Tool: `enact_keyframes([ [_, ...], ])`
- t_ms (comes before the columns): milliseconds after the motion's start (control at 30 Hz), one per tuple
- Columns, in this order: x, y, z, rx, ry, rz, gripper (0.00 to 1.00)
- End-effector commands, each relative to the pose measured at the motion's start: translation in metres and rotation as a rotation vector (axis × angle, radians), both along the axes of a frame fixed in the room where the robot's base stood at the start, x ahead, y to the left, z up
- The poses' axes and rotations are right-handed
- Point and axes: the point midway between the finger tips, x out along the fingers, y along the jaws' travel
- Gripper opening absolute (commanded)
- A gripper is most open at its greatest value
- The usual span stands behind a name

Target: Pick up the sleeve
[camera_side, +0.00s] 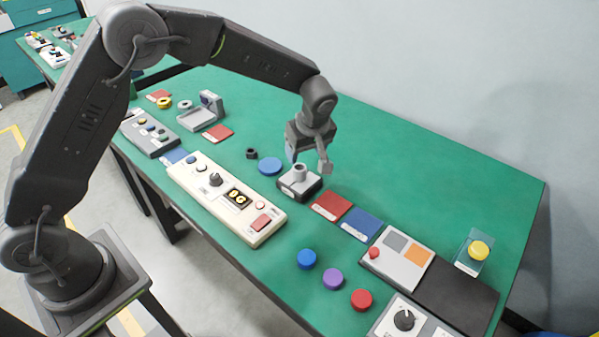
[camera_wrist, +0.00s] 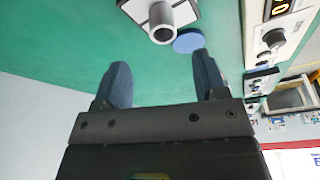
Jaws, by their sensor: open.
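The sleeve (camera_side: 299,172) is a short grey hollow cylinder standing upright on a small white-topped block with a dark base (camera_side: 290,187). In the wrist view the sleeve (camera_wrist: 161,22) shows near the top, its open end facing the camera, beyond the fingertips. My gripper (camera_side: 308,163) is above the block in the side view, its fingers pointing down. In the wrist view my gripper (camera_wrist: 162,78) has its two fingers wide apart with nothing between them. I cannot tell from the side view exactly how far the fingertips are from the sleeve.
A blue disc (camera_side: 270,166) and a small black nut (camera_side: 252,153) lie left of the block. A white control panel (camera_side: 225,197) is at the front left. Red (camera_side: 331,206) and blue (camera_side: 361,224) squares lie to the right. The back of the green table (camera_side: 420,160) is clear.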

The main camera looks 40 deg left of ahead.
Motion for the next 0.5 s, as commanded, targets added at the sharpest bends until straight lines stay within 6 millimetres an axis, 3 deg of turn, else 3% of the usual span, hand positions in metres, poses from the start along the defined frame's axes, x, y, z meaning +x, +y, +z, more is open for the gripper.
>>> enact_keyframes([
  [133,0.002,0.007,-0.023,0.000,0.002,0.002,0.66],
  [500,0.003,0.015,-0.049,0.000,0.004,-0.001,0.66],
])
